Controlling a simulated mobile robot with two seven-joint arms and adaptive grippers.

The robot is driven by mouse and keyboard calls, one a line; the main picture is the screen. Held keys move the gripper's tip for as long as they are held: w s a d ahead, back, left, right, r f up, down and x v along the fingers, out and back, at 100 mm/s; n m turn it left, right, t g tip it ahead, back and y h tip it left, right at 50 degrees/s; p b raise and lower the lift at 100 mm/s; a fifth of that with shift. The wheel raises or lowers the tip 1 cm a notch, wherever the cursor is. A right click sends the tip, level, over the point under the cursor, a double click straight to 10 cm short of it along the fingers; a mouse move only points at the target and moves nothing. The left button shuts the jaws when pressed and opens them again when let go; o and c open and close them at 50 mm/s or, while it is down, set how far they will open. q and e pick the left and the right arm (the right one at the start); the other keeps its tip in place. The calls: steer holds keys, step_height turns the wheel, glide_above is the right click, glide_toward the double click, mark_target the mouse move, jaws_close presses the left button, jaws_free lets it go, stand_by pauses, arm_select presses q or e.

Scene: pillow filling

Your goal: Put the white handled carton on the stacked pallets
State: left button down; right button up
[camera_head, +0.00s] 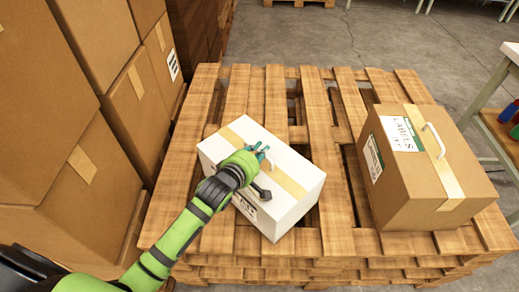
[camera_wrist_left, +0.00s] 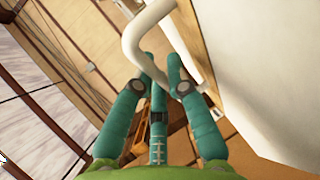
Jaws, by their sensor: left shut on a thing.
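The white handled carton (camera_head: 302,202) has a tan tape strip and is over the middle of the stacked pallets (camera_head: 330,243). I cannot tell whether its base rests on the slats or hangs just above them. My left gripper (camera_head: 262,158) is at the top of the carton, shut on its handle. In the left wrist view the white handle (camera_wrist_left: 133,48) passes between the teal fingers (camera_wrist_left: 160,75), beside the carton's white side (camera_wrist_left: 262,75). The arm covers the carton's left front part. My right gripper is out of view.
A brown carton (camera_head: 405,200) with a white handle and labels stands on the pallets at the right. Tall stacked brown boxes (camera_head: 130,110) line the left side. A table (camera_head: 490,90) stands at the far right. Pallet slats behind the white carton are bare.

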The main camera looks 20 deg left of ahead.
arm_select(q)
steer(key=shift+r, duration=0.15)
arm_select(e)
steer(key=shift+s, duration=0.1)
arm_select(q)
steer(key=c, duration=1.3)
jaws_free()
steer(key=shift+f, duration=0.3)
steer(key=shift+o, duration=0.3)
steer(key=shift+r, duration=0.1)
steer(key=shift+s+r, duration=0.1)
steer(key=shift+s, duration=0.1)
steer(key=p+v, duration=0.1)
steer(key=v, duration=0.9)
steer(key=shift+s+r, duration=0.1)
steer(key=shift+s, duration=0.1)
steer(key=shift+s+a+r, duration=0.15)
steer(key=shift+s+r, duration=0.1)
steer(key=shift+s, duration=0.35)
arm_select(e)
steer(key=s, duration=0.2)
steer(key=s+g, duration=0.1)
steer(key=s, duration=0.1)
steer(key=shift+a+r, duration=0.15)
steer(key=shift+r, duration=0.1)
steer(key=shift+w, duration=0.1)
